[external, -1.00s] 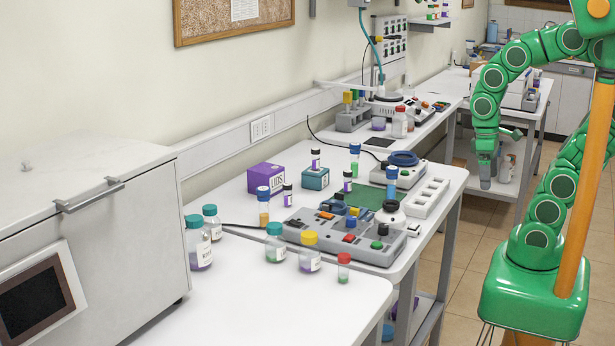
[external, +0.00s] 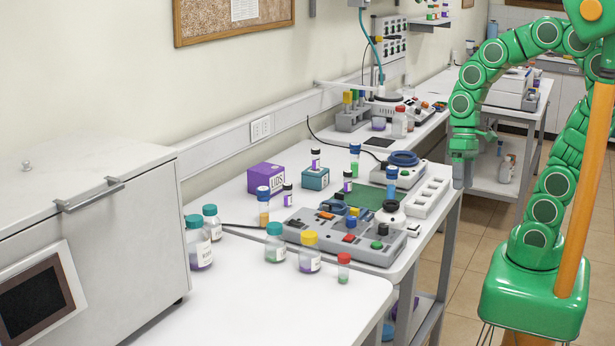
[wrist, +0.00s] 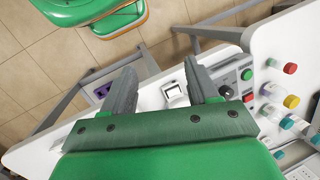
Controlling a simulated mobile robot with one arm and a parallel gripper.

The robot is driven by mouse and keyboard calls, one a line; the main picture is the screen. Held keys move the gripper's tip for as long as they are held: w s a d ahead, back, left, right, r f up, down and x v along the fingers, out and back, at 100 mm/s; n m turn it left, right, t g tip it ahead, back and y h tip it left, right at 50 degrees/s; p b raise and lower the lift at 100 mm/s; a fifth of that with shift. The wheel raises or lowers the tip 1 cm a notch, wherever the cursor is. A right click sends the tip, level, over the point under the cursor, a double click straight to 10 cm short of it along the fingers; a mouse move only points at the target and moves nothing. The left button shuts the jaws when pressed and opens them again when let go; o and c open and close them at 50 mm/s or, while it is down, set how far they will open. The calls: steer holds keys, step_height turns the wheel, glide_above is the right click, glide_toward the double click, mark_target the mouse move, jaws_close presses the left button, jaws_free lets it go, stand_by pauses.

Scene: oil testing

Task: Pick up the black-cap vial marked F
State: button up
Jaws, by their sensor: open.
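Three small black-cap vials with purple and white labels show in the external view. One vial (external: 315,160) is at the teal box, a second vial (external: 347,182) is right of that box, and a third vial (external: 287,196) is in front of the purple box. Their letters are too small to read, so I cannot tell which is F. My gripper (external: 462,174) is at the right edge of the middle bench, apart from all three. In the wrist view my gripper (wrist: 163,88) is open and empty, with no black-cap vial visible.
The purple LIDS box (external: 265,178) and teal box (external: 316,180) stand near the wall. Several coloured-cap jars stand on the near bench.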

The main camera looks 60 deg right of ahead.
steer(key=w+a+m+t+y, duration=0.2)
steer(key=w+a+m+y, duration=0.3)
steer(key=w, duration=0.6)
steer(key=m+t, duration=1)
steer(key=m, duration=1.1)
glide_above(348, 182)
steer(key=s+d, duration=0.2)
steer(key=d, duration=0.1)
step_height(348, 182, down, 8)
steer(key=r, duration=0.1)
steer(key=shift+y, duration=0.3)
steer(key=shift+w+f, duration=0.2)
steer(key=shift+f, duration=3.1)
steer(key=shift+w+a+f, duration=0.1)
steer(key=shift+w+f, duration=0.05)
steer(key=shift+f, duration=0.05)
steer(key=shift+x, duration=2.3)
steer(key=c, duration=1)
